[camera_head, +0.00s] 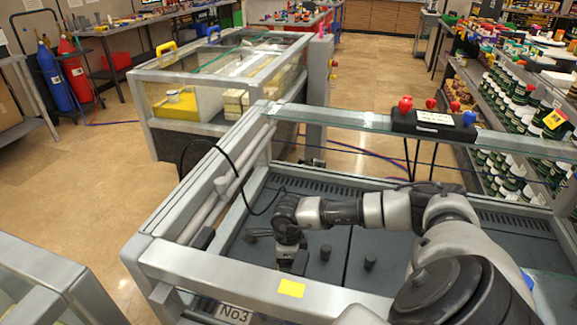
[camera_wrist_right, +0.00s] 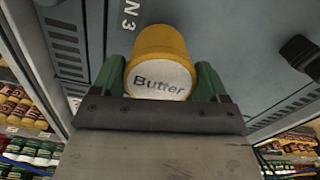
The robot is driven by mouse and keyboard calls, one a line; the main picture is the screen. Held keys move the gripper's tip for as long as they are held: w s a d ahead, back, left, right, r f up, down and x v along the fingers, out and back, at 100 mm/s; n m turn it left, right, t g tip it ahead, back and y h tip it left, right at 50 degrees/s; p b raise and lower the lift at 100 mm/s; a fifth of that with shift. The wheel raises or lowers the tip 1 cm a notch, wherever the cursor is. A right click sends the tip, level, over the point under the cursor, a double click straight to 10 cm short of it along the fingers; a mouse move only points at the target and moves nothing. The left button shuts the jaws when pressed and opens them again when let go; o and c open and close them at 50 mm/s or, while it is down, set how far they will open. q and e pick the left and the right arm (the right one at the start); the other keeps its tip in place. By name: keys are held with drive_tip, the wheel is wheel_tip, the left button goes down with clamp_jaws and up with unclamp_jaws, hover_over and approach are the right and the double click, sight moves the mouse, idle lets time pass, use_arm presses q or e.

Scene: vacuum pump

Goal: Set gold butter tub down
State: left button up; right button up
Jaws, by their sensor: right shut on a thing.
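The gold butter tub (camera_wrist_right: 165,42) is in the right wrist view, with its white "Butter" lid facing the camera. My right gripper (camera_wrist_right: 159,74) is shut on it, with a green finger against each side. Beyond the tub is a dark grey panel (camera_wrist_right: 235,35) with slots and a printed "N3". In the head view my right gripper (camera_head: 291,262) hangs down inside the open frame, over the dark slotted deck (camera_head: 335,255), near the front rail. The tub is hidden there. I cannot tell whether the tub touches the deck. My left gripper is not in view.
Dark knobs (camera_head: 370,261) stand on the deck right of the gripper. The metal front rail (camera_head: 240,272) bears a yellow note (camera_head: 291,288). A black box with red and blue knobs (camera_head: 433,124) sits on the glass back rail. Shelves of jars (camera_head: 510,110) stand at right.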

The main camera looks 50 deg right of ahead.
drive_tip(key=shift+f, duration=1.25)
drive_tip(key=shift+f, duration=0.1)
drive_tip(key=o, duration=1.1)
wheel_tip(320, 180, up, 12)
drive_tip(key=shift+r+b, duration=0.1)
drive_tip(key=shift+b, duration=0.5)
